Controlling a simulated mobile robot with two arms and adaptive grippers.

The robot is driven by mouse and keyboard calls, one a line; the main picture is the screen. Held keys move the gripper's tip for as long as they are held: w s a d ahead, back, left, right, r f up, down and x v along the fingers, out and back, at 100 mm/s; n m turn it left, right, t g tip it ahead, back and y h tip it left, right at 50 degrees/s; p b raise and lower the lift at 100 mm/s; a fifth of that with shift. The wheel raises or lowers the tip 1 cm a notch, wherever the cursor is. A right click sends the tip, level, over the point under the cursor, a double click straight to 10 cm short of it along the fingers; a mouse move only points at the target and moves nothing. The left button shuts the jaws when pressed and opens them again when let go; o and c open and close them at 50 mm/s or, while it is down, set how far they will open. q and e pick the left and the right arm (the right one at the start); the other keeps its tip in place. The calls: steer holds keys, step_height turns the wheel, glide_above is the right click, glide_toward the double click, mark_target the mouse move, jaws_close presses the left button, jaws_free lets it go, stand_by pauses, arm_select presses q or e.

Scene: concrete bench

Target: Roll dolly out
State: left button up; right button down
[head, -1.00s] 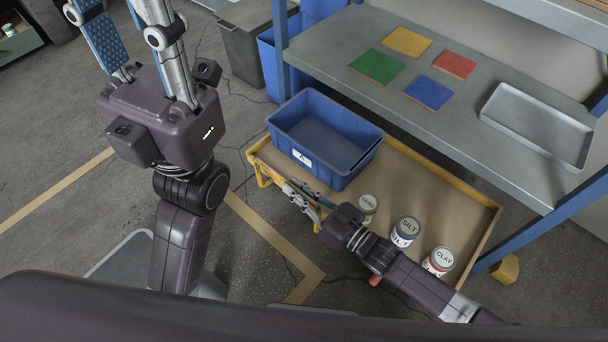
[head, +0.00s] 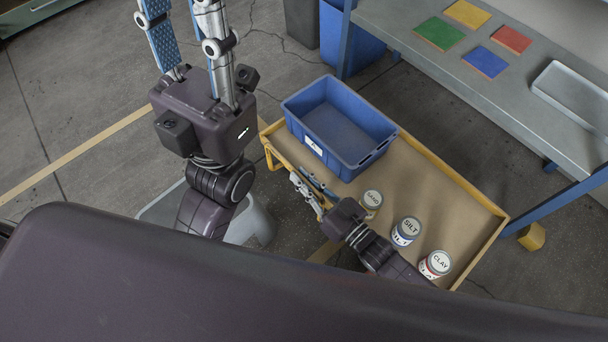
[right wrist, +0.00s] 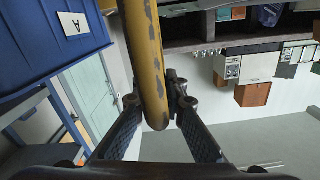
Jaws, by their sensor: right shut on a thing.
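The dolly (head: 440,190) is a low cart with a tan deck and yellow rim. It stands on the floor in front of the bench. My right gripper (head: 308,192) is at the dolly's near left side. In the right wrist view its fingers are shut on the dolly's worn yellow handle bar (right wrist: 147,60). A blue bin (head: 340,125) and three cans, sand (head: 372,199), silt (head: 406,231) and clay (head: 435,264), ride on the deck. My left gripper (head: 180,25) is raised at the upper left with its fingers apart and empty; its tips are cut off.
The grey bench (head: 400,30) holds four coloured tiles and a metal tray (head: 575,95). Its blue leg (head: 560,205) ends in a yellow foot (head: 532,237) close to the dolly's right corner.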

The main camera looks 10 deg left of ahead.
mark_target(324, 202)
steer(key=shift+s, duration=0.1)
stand_by(0.3)
steer(key=c, duration=2)
jaws_free()
steer(key=shift+o, duration=0.2)
steer(key=v, duration=1.2)
